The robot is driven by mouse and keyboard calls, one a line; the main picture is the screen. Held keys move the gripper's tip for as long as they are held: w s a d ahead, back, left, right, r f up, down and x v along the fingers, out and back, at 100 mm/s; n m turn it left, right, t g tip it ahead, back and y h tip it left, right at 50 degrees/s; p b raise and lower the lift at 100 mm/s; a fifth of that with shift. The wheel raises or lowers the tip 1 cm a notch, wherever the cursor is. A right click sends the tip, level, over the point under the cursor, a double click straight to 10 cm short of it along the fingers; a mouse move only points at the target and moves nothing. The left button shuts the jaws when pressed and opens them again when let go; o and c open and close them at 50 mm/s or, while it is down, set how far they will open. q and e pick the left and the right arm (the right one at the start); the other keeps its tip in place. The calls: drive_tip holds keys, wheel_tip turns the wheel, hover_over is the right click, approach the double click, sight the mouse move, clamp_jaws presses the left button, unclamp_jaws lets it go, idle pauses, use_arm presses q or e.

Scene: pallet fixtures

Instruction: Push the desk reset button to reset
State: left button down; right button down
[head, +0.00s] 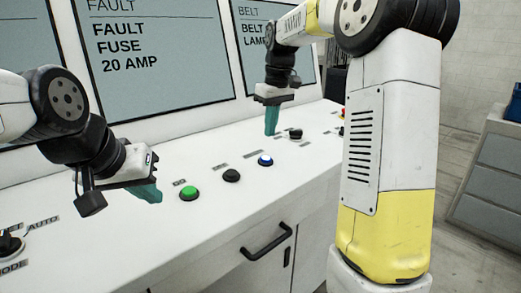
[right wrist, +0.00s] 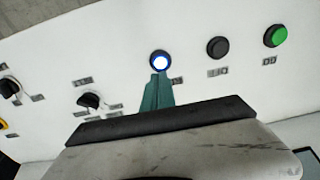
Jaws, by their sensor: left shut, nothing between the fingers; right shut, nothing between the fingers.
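A row of push buttons is on the white sloping desk. A lit blue button (head: 265,160) has a white centre; it also shows in the right wrist view (right wrist: 160,61). Left of it in the head view are a black button (head: 231,175) and a green button (head: 188,193). Their labels are too small to read surely, so I cannot tell which says reset. My right gripper (head: 271,122) is shut and empty, tips down, just behind the blue button; in the right wrist view its tips overlap the button's lower edge. Contact is unclear. My left gripper (head: 150,193) is shut and empty, left of the green button.
A black knob (head: 295,134) is on the desk right of my right gripper. Another knob (head: 10,243) is at the far left. Screens (head: 150,50) stand behind, one reading "FAULT FUSE 20 AMP". A black handle (head: 266,241) is on the desk front. A grey cabinet (head: 495,165) is at right.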

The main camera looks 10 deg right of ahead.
sight(267, 158)
drive_tip(key=f, duration=0.7)
drive_tip(key=shift+w+a+f, duration=0.3)
drive_tip(key=shift+w+a, duration=0.05)
drive_tip(key=shift+f, duration=0.1)
drive_tip(key=shift+s+f, duration=0.1)
drive_tip(key=shift+f, duration=0.9)
wheel_tip(267, 158, up, 15)
drive_tip(key=s+d, duration=0.1)
drive_tip(key=shift+d+r, duration=0.1)
